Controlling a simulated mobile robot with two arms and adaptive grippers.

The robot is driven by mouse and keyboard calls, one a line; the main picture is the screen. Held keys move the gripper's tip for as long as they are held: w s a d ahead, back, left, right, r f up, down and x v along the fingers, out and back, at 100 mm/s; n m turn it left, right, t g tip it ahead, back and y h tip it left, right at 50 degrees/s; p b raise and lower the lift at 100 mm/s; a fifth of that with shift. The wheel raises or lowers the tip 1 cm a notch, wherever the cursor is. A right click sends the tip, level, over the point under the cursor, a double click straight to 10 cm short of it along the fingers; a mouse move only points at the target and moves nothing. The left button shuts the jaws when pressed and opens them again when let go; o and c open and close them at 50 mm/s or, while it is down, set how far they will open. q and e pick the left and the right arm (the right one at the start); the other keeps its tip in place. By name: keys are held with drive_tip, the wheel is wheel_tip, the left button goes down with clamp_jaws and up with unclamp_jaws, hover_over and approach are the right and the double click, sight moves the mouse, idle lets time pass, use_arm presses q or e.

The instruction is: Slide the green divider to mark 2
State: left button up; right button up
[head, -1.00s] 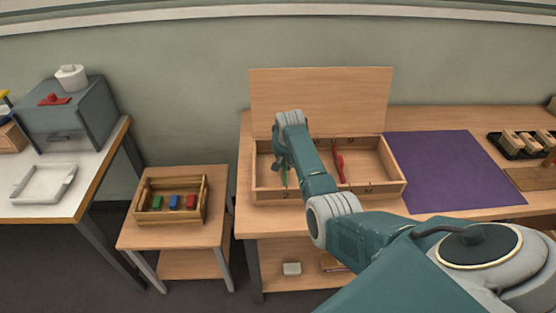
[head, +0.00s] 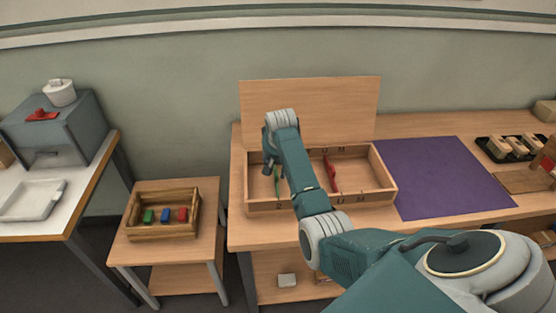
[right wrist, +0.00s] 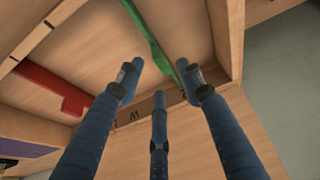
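The green divider (head: 278,182) stands in the left part of the wooden box (head: 375,199). In the head view its front end looks roughly in line with the mark 2 (head: 279,206) on the front wall. It also shows in the right wrist view (right wrist: 152,38), its lower end partly behind a fingertip. My right gripper (head: 268,160) is over the box's left side, above the divider. In the right wrist view its three fingers (right wrist: 160,85) are spread, with nothing held between them. The red divider (head: 331,174) stands further right. My left gripper is out of view.
The raised lid (head: 310,105) stands behind the box. A purple mat (head: 440,178) lies to the right, with a black tray of blocks (head: 515,147) beyond it. A low side table (head: 190,245) on the left holds a crate (head: 160,232) of coloured blocks.

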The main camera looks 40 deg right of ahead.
drive_tip(key=v, duration=0.6)
drive_tip(key=shift+r, duration=0.25)
drive_tip(key=shift+s+a, duration=0.1)
drive_tip(key=shift+s, duration=0.05)
